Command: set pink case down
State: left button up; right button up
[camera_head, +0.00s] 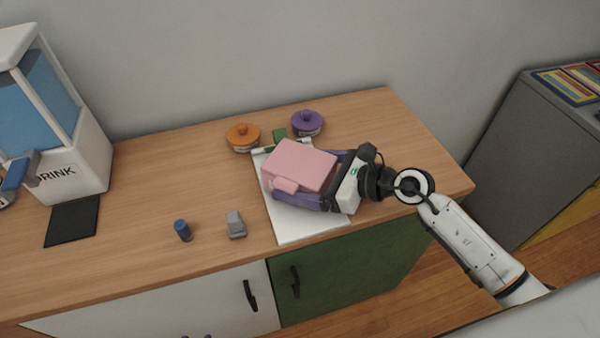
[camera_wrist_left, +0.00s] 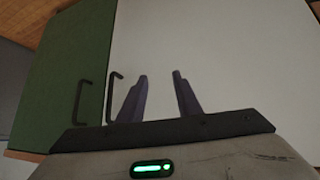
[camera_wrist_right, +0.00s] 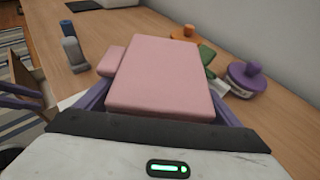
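The pink case (camera_head: 301,165) is a soft-edged box with a small pink block on one side. It sits over a white board (camera_head: 300,222) on the wooden counter. My right gripper (camera_head: 312,178) has its purple fingers along both sides of the case; it fills the space between them in the right wrist view (camera_wrist_right: 160,80). I cannot tell whether the case touches the board. My left gripper (camera_wrist_left: 162,95) is open and empty, in front of the white cabinet door (camera_wrist_left: 220,60); it does not show clearly in the head view.
An orange-lidded jar (camera_head: 243,137), a purple-lidded jar (camera_head: 307,123) and a green item (camera_head: 280,135) stand behind the board. A grey object (camera_head: 236,225) and blue cylinder (camera_head: 183,230) stand left of it. A drink dispenser (camera_head: 55,120) stands far left.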

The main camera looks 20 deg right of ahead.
jog(key=shift+o, duration=0.8)
jog(key=shift+r, duration=0.1)
